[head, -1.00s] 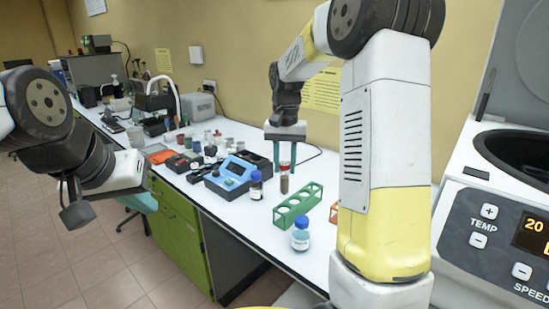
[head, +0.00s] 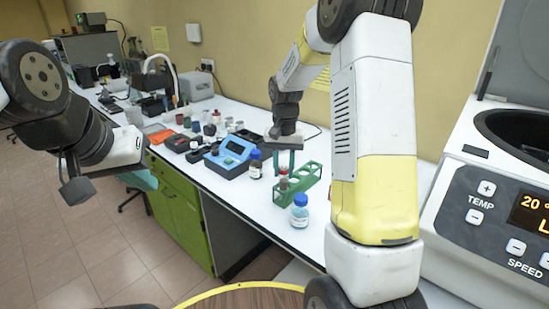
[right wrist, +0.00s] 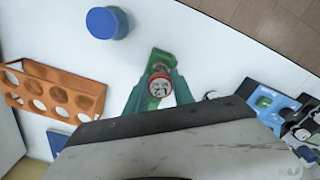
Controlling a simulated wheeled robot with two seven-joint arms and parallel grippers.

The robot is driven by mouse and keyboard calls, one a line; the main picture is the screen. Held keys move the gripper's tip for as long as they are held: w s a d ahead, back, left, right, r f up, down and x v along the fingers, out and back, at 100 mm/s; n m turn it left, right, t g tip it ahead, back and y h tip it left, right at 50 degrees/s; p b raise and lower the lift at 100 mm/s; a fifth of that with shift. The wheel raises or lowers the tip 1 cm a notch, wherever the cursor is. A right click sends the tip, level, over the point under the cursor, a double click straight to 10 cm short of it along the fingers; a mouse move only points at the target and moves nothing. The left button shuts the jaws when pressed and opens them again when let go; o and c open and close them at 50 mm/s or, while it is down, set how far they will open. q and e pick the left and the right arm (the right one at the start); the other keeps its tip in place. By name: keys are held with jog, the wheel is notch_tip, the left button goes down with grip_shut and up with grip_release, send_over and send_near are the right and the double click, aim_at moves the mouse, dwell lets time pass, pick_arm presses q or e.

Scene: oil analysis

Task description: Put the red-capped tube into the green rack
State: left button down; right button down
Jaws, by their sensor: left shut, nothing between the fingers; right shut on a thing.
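The red-capped tube (head: 283,184) with dark contents is upright between the fingers of my right gripper (head: 284,170). In the right wrist view its red cap (right wrist: 160,87) sits between the two teal fingertips, over the green rack (right wrist: 162,60). In the head view the tube is at the near left end of the green rack (head: 305,190). I cannot tell how far its lower end is inside a hole. My left gripper (head: 76,197) is shut and empty, off the bench at the left.
A blue-capped bottle (head: 299,212) stands just in front of the rack. An orange rack (right wrist: 55,90) lies to the left in the right wrist view. A centrifuge (head: 500,200) stands at the right.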

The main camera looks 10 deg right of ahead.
jog(key=shift+f, duration=0.2)
jog(key=c, duration=1)
grip_release()
jog(key=shift+r, duration=0.1)
notch_tip(320, 180, up, 8)
jog(key=shift+s+f, duration=0.1)
jog(key=shift+f, duration=0.05)
jog(key=s+a+r+n+t+y, duration=0.1)
jog(key=s+r+n+t, duration=0.1)
jog(key=s, duration=1)
jog(key=s+a+r+n+t+y, duration=0.1)
jog(key=s+r+n+t, duration=0.1)
jog(key=s+r+t, duration=0.2)
jog(key=s+r, duration=0.3)
jog(key=s, duration=0.5)
jog(key=shift+r, duration=0.15)
